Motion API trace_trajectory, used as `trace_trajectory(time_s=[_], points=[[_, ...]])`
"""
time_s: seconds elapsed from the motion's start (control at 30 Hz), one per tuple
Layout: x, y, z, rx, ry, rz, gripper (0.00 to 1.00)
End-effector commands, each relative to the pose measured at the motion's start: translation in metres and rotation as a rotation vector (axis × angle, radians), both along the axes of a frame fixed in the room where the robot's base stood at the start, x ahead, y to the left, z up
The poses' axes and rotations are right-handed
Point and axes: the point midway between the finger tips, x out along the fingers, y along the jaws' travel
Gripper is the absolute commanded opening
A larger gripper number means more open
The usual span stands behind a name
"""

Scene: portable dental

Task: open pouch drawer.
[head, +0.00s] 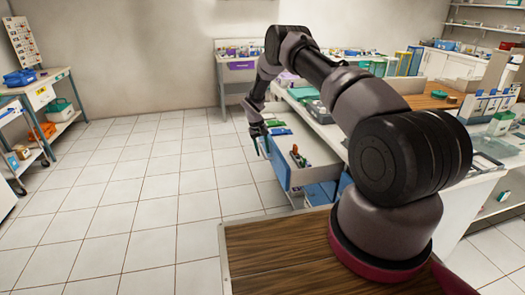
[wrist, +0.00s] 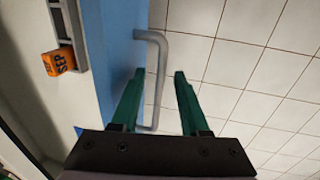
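A drawer with a blue front (head: 278,163) stands pulled out from the white bench in the head view, with small items inside. Its blue front edge (wrist: 118,35) and grey bar handle (wrist: 157,85) show in the wrist view. My gripper (wrist: 160,73) is open, with its two green fingers apart on either side of the handle bar. The bar lies closer to the left finger; I cannot tell whether they touch. In the head view my gripper (head: 262,140) is at the drawer's front, small and partly dark. I see no label naming the drawer.
An orange block (wrist: 59,61) lies inside the drawer. More blue drawers (head: 320,194) sit below it. The white bench (head: 320,125) runs along the right. The tiled floor (head: 150,190) to the left is clear. A wheeled cart (head: 55,78) stands far left.

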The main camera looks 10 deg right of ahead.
Motion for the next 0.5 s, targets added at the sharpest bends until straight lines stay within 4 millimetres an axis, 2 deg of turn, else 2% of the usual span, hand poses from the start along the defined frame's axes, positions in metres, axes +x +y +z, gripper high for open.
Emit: trace_trajectory(time_s=[0.17,0.27,0.5], points=[[0.0,0.0,0.002,0.0,0.0,0.0,0.45],[0.0,0.002,0.012,0.0,-0.001,0.0,0.45],[0.0,0.011,0.059,-0.001,-0.003,0.001,0.45]])
